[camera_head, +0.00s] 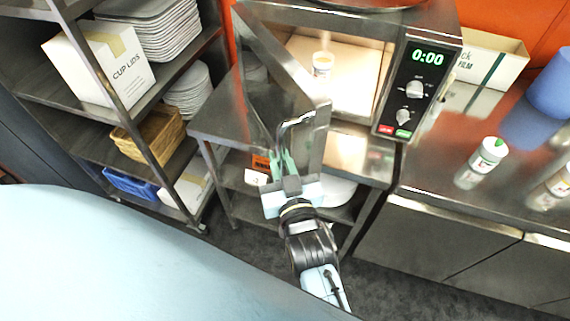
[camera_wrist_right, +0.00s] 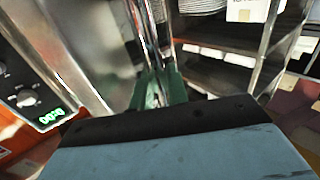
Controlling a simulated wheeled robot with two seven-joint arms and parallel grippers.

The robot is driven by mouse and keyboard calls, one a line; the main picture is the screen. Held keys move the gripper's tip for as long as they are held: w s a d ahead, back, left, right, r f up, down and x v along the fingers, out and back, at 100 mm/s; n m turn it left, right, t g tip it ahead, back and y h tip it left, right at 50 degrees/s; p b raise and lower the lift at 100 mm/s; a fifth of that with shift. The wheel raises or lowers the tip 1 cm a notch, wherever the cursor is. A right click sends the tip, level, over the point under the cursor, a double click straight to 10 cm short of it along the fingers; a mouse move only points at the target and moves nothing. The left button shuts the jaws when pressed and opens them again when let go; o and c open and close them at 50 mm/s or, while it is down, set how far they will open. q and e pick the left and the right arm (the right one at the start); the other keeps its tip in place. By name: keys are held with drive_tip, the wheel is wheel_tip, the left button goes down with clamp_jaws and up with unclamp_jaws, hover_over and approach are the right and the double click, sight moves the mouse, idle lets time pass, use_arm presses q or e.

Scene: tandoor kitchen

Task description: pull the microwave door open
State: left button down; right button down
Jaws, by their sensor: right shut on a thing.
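The microwave (camera_head: 387,75) stands on a steel table at the back, with its lit interior showing and its display reading 0:00. Its door (camera_head: 275,80) is swung partly open toward me, hinged at the left. A cup (camera_head: 322,64) stands inside the microwave. My right gripper (camera_head: 284,160) is shut on the door handle (camera_head: 297,121) at the door's free edge. In the right wrist view the green fingertips (camera_wrist_right: 158,88) close around the upright handle bar (camera_wrist_right: 147,35). My left gripper is not in view.
A shelf rack at the left holds a cup lids box (camera_head: 98,66), stacked trays (camera_head: 150,28) and a basket (camera_head: 150,135). The right counter holds a white bottle with a green cap (camera_head: 482,163) and a film box (camera_head: 490,58). A table corner lies below the door.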

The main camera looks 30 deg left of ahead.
drive_tip(key=c, duration=1.4)
unclamp_jaws()
drive_tip(key=shift+w, duration=0.1)
drive_tip(key=shift+c, duration=0.2)
drive_tip(key=v, duration=1.3)
drive_tip(key=shift+d, duration=0.15)
